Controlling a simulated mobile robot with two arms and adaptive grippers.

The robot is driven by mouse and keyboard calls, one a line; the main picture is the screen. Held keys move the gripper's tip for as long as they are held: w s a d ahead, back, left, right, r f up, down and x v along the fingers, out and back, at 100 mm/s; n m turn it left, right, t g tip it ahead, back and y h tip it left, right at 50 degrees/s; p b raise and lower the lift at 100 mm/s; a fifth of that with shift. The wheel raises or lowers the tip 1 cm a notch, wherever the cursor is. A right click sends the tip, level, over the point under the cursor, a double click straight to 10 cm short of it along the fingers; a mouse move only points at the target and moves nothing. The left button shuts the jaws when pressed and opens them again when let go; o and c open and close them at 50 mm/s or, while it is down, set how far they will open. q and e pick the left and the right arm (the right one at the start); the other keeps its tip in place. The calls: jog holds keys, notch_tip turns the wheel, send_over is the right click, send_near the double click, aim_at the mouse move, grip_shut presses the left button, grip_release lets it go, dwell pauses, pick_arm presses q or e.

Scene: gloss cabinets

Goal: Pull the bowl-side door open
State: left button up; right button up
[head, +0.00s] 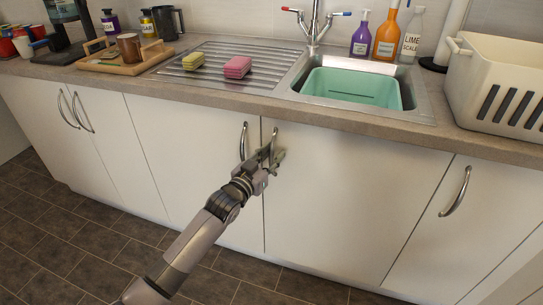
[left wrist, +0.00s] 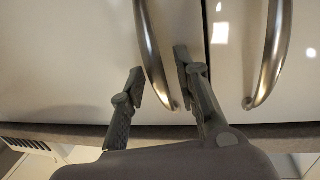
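The bowl-side door (head: 345,195) is a white gloss panel below the sink's green bowl (head: 352,88), and it looks shut. Its upright metal handle (head: 274,132) is at its left edge, partly hidden by my left gripper (head: 270,158). In the left wrist view the gripper (left wrist: 159,75) is open, with one finger on each side of this curved handle (left wrist: 152,50). The fingers do not look closed on it. The neighbouring door's handle (left wrist: 270,55) stands just beyond the right finger. My right gripper is not in view.
The neighbouring door's handle (head: 243,140) is close to my gripper. The worktop edge (head: 330,118) overhangs the doors. Another handle (head: 456,192) is further right. A cream crate (head: 490,85) stands on the worktop. The tiled floor (head: 60,240) in front is clear.

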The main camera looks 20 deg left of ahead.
pick_arm(q)
grip_shut()
dwell(0.8)
